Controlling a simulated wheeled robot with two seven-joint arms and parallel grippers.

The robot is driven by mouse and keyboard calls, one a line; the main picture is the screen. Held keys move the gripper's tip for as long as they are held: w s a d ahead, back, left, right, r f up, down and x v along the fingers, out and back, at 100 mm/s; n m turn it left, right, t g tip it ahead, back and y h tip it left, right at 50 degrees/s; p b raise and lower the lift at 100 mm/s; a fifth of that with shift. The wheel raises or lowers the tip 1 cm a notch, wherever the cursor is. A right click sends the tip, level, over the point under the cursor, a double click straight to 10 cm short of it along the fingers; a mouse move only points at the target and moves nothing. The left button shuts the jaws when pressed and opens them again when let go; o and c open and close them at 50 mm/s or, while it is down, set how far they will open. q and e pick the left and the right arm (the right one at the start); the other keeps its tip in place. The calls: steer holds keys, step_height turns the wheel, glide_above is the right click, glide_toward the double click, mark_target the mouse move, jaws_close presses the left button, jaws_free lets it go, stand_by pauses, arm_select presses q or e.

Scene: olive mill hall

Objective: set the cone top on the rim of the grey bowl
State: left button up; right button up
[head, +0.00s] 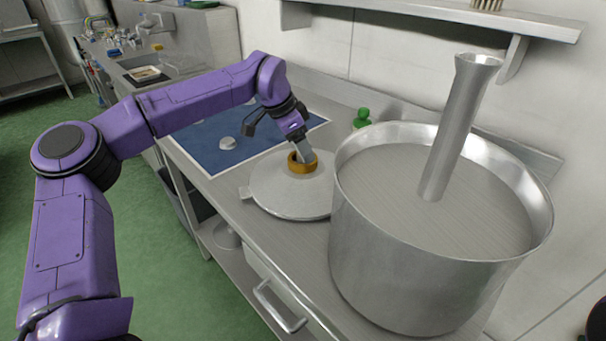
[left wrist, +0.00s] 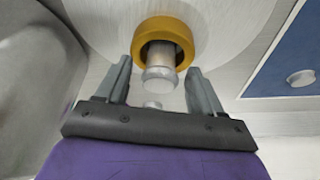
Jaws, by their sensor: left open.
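The cone top (head: 272,189) looks like a shallow grey metal cone with an orange ring (head: 302,163) at its middle. It lies on the steel counter, left of the large grey bowl (head: 400,270). In the left wrist view the orange ring (left wrist: 163,29) surrounds a short metal stub (left wrist: 160,75). My left gripper (head: 303,158) is open at the ring, its fingers (left wrist: 162,88) on either side of the stub with gaps. The bowl's rim (head: 385,131) is bare; a flared metal post (head: 457,130) rises from inside it. My right gripper is not in view.
A blue mat (head: 200,133) with a small pale disc (head: 227,143) lies behind on the counter. A green-capped bottle (head: 362,118) stands behind the bowl. A wall shelf (head: 440,12) hangs above. A drawer handle (head: 280,308) juts from the counter front.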

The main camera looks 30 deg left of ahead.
arm_select(q)
steer(key=c, duration=1.2)
jaws_close()
steer(key=shift+w+r, duration=0.15)
